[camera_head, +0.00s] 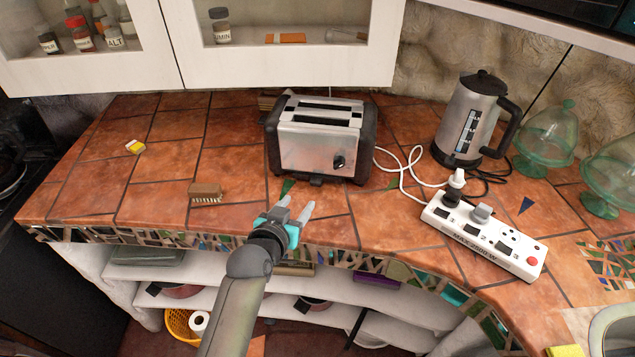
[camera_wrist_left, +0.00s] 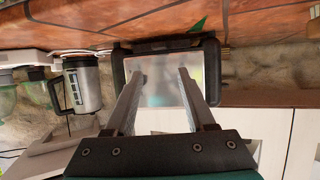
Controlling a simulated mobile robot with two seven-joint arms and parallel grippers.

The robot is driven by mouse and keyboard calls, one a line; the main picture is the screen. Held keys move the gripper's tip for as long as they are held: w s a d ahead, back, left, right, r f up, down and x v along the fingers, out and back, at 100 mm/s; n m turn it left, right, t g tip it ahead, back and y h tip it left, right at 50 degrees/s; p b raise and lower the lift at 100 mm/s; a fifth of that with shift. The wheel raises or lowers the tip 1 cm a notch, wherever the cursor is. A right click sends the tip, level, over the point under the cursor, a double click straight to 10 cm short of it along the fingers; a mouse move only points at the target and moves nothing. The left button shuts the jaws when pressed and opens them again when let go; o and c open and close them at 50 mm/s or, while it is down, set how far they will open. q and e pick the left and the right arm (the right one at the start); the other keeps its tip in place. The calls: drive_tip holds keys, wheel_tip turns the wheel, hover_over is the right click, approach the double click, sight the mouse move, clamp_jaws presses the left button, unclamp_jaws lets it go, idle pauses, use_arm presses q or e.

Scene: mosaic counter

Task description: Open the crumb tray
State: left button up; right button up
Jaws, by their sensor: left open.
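A silver toaster (camera_head: 305,150) with black ends stands upright on the tiled counter. The crumb tray (camera_head: 316,180) shows as a small dark tab low at the toaster's front, apparently pushed in. My left gripper (camera_head: 296,208) is open and empty, in front of the toaster near the counter's front edge and apart from it. In the left wrist view, which is upside down, the toaster (camera_wrist_left: 162,92) lies beyond the two spread fingers of the gripper (camera_wrist_left: 161,74). Its dark base edge (camera_wrist_left: 165,45) is at the top there. My right gripper is not in view.
A brush (camera_head: 205,192) lies left of the gripper. A kettle (camera_head: 468,115), a white power strip (camera_head: 485,236) and a loose white cable (camera_head: 408,165) are to the right. Glass stands (camera_head: 546,138) are farther right. The counter's left part is mostly clear.

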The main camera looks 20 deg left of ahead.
sight(316, 182)
use_arm(q)
drive_tip(key=b+x, duration=0.3)
drive_tip(key=x, duration=0.9)
drive_tip(key=shift+w+f, duration=0.15)
drive_tip(key=shift+w, duration=0.15)
drive_tip(key=shift+d, duration=0.1)
clamp_jaws()
drive_tip(key=shift+s, duration=0.1)
idle(0.9)
